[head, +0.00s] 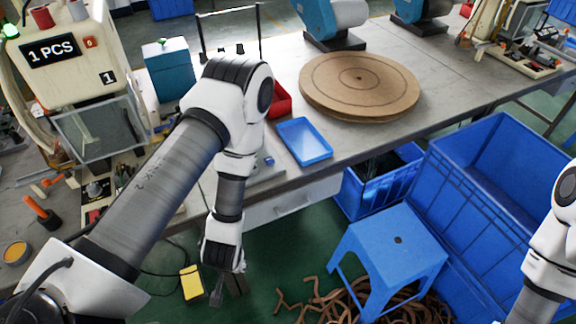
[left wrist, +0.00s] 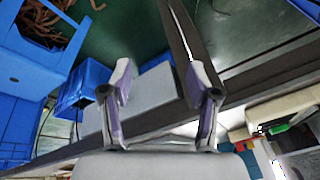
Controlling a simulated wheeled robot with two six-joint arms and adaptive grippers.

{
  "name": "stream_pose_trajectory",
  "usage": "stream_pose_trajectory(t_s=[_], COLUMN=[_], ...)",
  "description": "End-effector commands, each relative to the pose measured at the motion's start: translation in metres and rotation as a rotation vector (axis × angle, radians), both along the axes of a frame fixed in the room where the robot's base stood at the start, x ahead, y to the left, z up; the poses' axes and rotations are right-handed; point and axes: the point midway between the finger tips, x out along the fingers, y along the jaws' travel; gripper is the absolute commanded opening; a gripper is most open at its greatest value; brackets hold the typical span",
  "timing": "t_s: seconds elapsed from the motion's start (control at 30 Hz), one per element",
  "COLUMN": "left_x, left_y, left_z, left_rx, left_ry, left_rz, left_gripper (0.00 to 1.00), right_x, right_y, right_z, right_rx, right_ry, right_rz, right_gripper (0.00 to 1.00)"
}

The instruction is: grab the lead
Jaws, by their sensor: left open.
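Several brown, curled lengths that look like leads (head: 310,297) lie in a loose pile on the green floor, around and under the blue stool. Part of such a pile also shows at the top left of the left wrist view (left wrist: 72,14). I cannot tell one single lead apart. My left gripper (head: 229,289) points down in front of the table edge, left of the pile and apart from it. In the left wrist view its two fingers (left wrist: 160,84) are spread with nothing held between them. My right arm shows at the right edge, its gripper out of frame.
The blue stool (head: 392,246) stands beside a large blue crate (head: 470,215). The metal table (head: 300,70) carries a round brown board (head: 360,84), a blue tray (head: 303,141) and a counting machine (head: 70,60). A yellow object (head: 191,283) is near my left gripper.

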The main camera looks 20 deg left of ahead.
Motion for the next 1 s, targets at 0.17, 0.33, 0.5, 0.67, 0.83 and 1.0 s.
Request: stream_pose_trajectory(t_s=[0.17,0.33,0.5,0.67,0.83,1.0], left_x=[0.076,0.156,0.227,0.25,0.262,0.279], left_y=[0.027,0.047,0.049,0.049,0.066,0.088], left_z=[0.003,0.03,0.078,0.104,0.098,0.09], left_rx=[0.146,0.28,0.357,0.361,0.362,0.363], left_ry=[-0.227,-0.498,-0.785,-0.871,-0.868,-0.867], left_rz=[0.135,0.304,0.478,0.528,0.529,0.53], left_gripper=[0.6,0.6,0.6,0.6,0.6,0.6], right_x=[0.0,0.001,0.0,0.001,0.001,0.001], right_y=[0.001,0.001,0.001,0.001,0.001,0.001], right_z=[-0.024,-0.053,-0.092,-0.096,-0.09,-0.08], right_rx=[0.0,0.0,0.0,0.0,0.0,0.0], right_ry=[-0.001,-0.001,0.0,0.0,-0.001,-0.001], right_rz=[0.003,0.003,0.002,0.002,0.002,0.002], right_gripper=[0.5,0.5,0.5,0.5,0.5,0.5])
